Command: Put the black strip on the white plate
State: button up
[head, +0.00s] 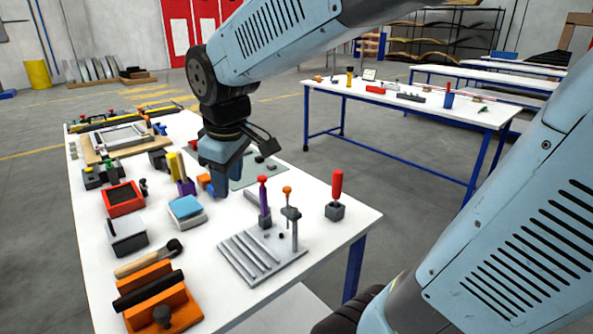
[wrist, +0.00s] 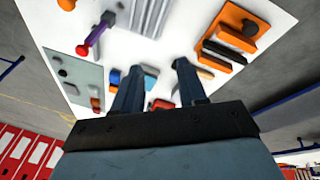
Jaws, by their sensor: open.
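My gripper (head: 220,188) points down above the middle of the near table in the head view. In the wrist view its two fingers (wrist: 155,78) are spread apart with nothing held between them. A black bar (head: 148,289) lies across an orange block (head: 180,299) at the table's near left end; it also shows in the wrist view (wrist: 224,52). I cannot tell whether it is the black strip. A whitish flat piece (head: 190,222) lies under a blue block (head: 185,206), just left of my gripper. I cannot tell whether it is the white plate.
A grey grooved fixture (head: 245,265) with upright tools stands near the front edge. A red-handled tool (head: 337,190) stands to its right. A red tray (head: 123,199) and a grey box (head: 126,238) line the left side. A second table (head: 400,88) stands behind.

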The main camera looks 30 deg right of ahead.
jog(key=s+d+r+m+t, duration=0.2)
jog(key=s+d+m, duration=0.6)
jog(key=d, duration=0.2)
jog(key=shift+d+r+m, duration=0.2)
jog(key=shift+r+m, duration=0.1)
jog(key=shift+m, duration=0.1)
dwell(0.5)
